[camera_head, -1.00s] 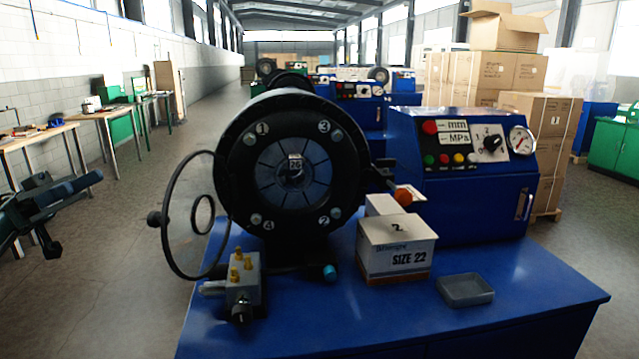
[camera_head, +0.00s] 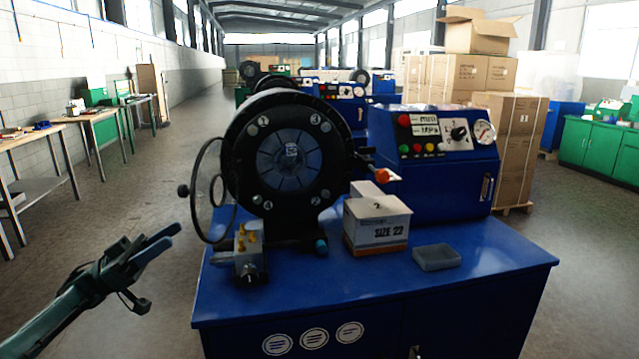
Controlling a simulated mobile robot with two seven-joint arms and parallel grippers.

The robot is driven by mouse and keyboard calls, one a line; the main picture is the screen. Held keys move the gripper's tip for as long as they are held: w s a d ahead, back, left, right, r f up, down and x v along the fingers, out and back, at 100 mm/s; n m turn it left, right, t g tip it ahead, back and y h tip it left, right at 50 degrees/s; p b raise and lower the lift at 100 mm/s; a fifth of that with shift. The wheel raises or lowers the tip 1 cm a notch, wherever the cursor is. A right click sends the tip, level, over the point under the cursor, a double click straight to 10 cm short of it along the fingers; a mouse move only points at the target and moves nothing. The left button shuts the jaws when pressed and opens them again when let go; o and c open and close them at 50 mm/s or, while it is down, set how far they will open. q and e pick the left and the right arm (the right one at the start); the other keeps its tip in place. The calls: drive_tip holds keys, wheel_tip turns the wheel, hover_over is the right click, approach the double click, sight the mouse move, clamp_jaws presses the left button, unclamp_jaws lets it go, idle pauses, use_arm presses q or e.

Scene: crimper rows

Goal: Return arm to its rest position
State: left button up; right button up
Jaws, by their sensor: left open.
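My left gripper (camera_head: 158,262) is at the lower left of the head view, in front of the floor and left of the blue table. Its two dark fingers point up and to the right. They are apart with nothing between them. It touches neither the table nor the machine. My right gripper is not in view.
A black round crimper (camera_head: 285,160) stands on the blue table (camera_head: 460,285). A workbench (camera_head: 30,133) is at the left. Floor between is clear.

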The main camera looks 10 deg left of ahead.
use_arm(q)
drive_tip(key=s+d+f+n+t+y, duration=0.3)
drive_tip(key=d+f+n+t+y, duration=0.25)
drive_tip(key=d+f, duration=0.45)
drive_tip(key=s+d+f+n+t+y, duration=0.2)
drive_tip(key=d+f+n+t+y, duration=0.25)
drive_tip(key=d+f+y, duration=0.55)
drive_tip(key=s+d+f+g+y, duration=0.1)
drive_tip(key=s+f+g+y, duration=0.1)
drive_tip(key=s+f, duration=0.4)
drive_tip(key=s+d+f+g+y+p, duration=0.1)
drive_tip(key=s+f+g, duration=0.4)
drive_tip(key=s, duration=0.8)
drive_tip(key=shift+s+f+n+y+p, duration=0.25)
drive_tip(key=shift+f+y, duration=0.2)
drive_tip(key=shift+f, duration=0.45)
